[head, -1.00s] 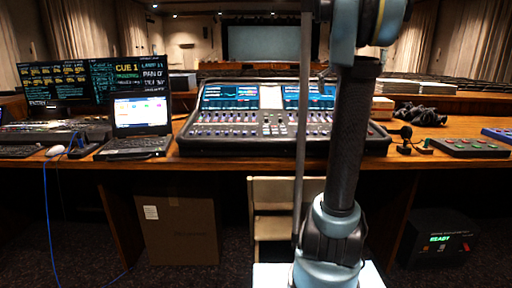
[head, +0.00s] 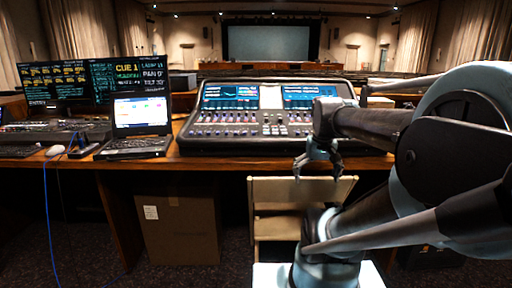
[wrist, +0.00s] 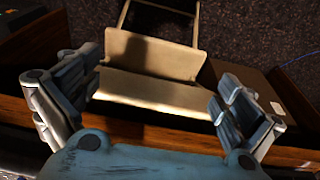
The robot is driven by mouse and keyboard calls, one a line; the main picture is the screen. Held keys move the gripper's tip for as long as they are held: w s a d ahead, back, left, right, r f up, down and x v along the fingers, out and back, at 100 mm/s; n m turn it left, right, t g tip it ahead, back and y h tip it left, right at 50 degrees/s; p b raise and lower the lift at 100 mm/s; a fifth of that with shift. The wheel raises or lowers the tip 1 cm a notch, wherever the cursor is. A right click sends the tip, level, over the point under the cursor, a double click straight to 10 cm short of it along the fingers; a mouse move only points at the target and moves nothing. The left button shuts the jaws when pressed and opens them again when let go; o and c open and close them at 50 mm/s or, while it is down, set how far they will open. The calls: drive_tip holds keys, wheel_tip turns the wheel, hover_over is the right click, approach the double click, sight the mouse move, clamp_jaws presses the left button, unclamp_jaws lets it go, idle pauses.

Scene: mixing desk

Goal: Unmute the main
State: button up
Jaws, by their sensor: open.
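The mixing desk (head: 236,127) stands on the wooden table, with lit screens at its back and rows of faders and small lit buttons in front. Which control is the main mute is too small to tell. My arm covers the desk's right part. My gripper (head: 318,176) hangs in front of the desk's front edge, fingers pointing down, open and empty. In the wrist view my gripper (wrist: 155,108) shows its two fingers wide apart, above the table edge and a wooden chair. The desk's controls do not show in the wrist view.
A wooden chair (head: 262,192) stands under the table's front edge (head: 215,164), with a cardboard box (head: 178,228) to its left. A laptop (head: 140,122) and a lighting console (head: 50,130) are left of the desk. A blue cable (head: 45,200) hangs at the left.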

drive_tip(key=s+a+f, duration=0.1)
drive_tip(key=s+f, duration=0.5)
drive_tip(key=f, duration=0.3)
drive_tip(key=shift+s+a, duration=0.15)
drive_tip(key=c, duration=1.3)
drive_tip(key=shift+w+f, duration=0.2)
drive_tip(key=shift+w, duration=0.35)
drive_tip(key=c, duration=0.9)
drive_tip(key=shift+s, duration=0.1)
clamp_jaws()
